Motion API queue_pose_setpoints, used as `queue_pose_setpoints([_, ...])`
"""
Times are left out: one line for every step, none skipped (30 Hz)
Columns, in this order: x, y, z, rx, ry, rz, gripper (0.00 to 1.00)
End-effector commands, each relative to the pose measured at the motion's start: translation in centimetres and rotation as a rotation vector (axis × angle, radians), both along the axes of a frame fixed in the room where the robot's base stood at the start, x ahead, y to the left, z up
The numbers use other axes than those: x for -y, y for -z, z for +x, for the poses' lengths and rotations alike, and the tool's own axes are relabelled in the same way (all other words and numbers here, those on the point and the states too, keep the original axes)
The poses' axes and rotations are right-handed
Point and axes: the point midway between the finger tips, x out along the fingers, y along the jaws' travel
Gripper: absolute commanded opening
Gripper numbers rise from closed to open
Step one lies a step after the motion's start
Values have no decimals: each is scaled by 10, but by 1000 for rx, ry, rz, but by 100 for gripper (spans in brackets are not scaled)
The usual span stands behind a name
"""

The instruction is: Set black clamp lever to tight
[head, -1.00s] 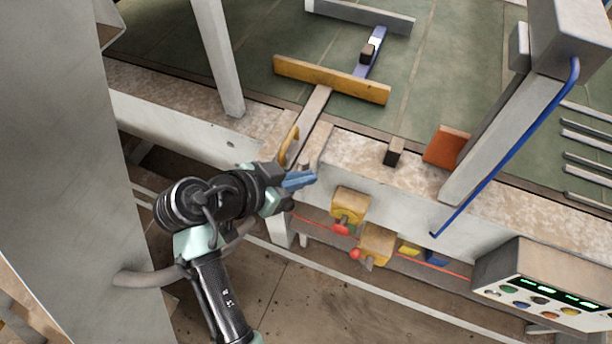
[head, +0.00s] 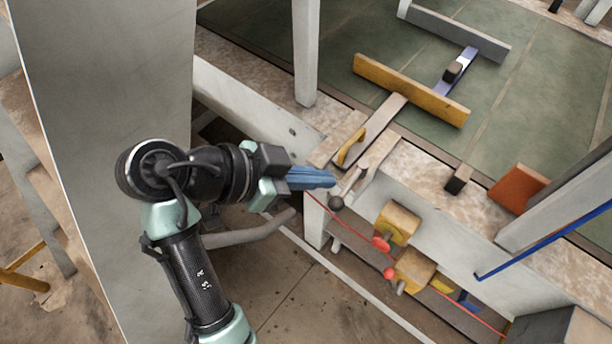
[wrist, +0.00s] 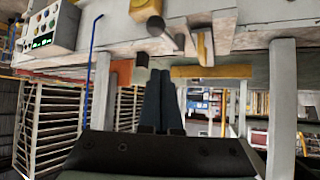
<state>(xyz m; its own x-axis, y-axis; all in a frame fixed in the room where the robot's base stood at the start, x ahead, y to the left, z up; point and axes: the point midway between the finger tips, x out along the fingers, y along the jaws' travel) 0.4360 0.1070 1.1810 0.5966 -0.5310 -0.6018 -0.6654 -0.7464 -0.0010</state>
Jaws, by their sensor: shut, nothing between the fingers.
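My gripper (head: 332,180) has blue fingers, pressed together and empty. Its tips are just above and left of the knob in the head view; whether they touch the lever I cannot tell. In the wrist view the shut fingers (wrist: 160,76) point toward the bench front.
A yellow handle (head: 350,148) stands beside the lever on the bench. A black block (head: 458,180) and an orange block (head: 517,188) are on the bench top. A white post (head: 307,55) rises behind.

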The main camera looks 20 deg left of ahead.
Motion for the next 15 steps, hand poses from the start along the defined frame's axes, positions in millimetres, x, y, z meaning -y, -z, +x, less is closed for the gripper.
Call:
queue_pose_setpoints([-5,-8,-5,0,-2,0,0])
queue_pose_setpoints([-7,-11,-7,-2,-3,-1,0])
queue_pose_setpoints([-9,-13,-9,-2,-3,-1,0])
queue_pose_setpoints([-10,-14,-11,-2,-3,-1,0])
queue_pose_setpoints([-11,-15,-12,-2,-2,-1,0])
queue_pose_setpoints([-12,-16,-14,-2,-1,-1,0])
queue_pose_setpoints([-13,-17,-15,-1,-1,0,0])
queue_pose_setpoints([-13,-17,-15,-1,0,-1,0])
queue_pose_setpoints([-14,-17,-16,-1,2,-1,0])
queue_pose_setpoints([-14,-17,-16,-1,2,-1,0])
queue_pose_setpoints([-14,-17,-16,-1,2,-1,0])
queue_pose_setpoints([-14,-17,-17,-1,2,-1,0])
queue_pose_setpoints([-14,-17,-16,-1,2,-1,0])
queue_pose_setpoints([-14,-16,-17,-1,2,-1,0])
queue_pose_setpoints([-14,-16,-16,0,2,0,0])
